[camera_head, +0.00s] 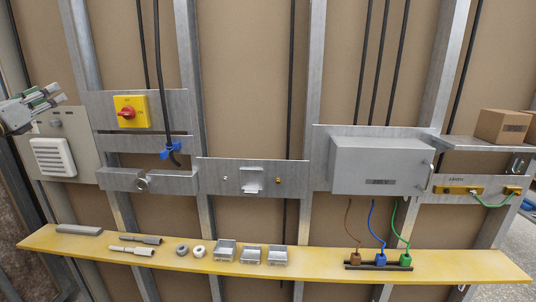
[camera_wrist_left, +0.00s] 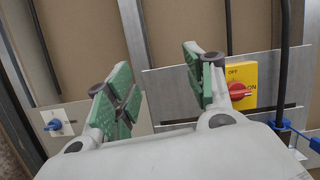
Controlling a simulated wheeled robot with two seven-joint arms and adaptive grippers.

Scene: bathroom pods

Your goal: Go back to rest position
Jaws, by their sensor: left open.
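My left gripper (camera_head: 45,98) shows at the far left of the head view, in front of the upper left of the wall frame. It is open and empty; in the left wrist view its green-padded fingers (camera_wrist_left: 160,95) stand apart with nothing between them. The yellow switch box with a red knob (camera_head: 131,111) is to the right of the gripper, apart from it. It also shows in the left wrist view (camera_wrist_left: 240,86), behind the right finger. My right gripper is not in view.
A yellow shelf (camera_head: 330,265) runs along the bottom with grey parts and small metal boxes (camera_head: 250,254). A grey 230 V box (camera_head: 380,168) and a cardboard box (camera_head: 503,126) are at right. A white vent (camera_head: 53,157) sits below my left gripper. A blue clamp (camera_head: 170,150) holds a black cable.

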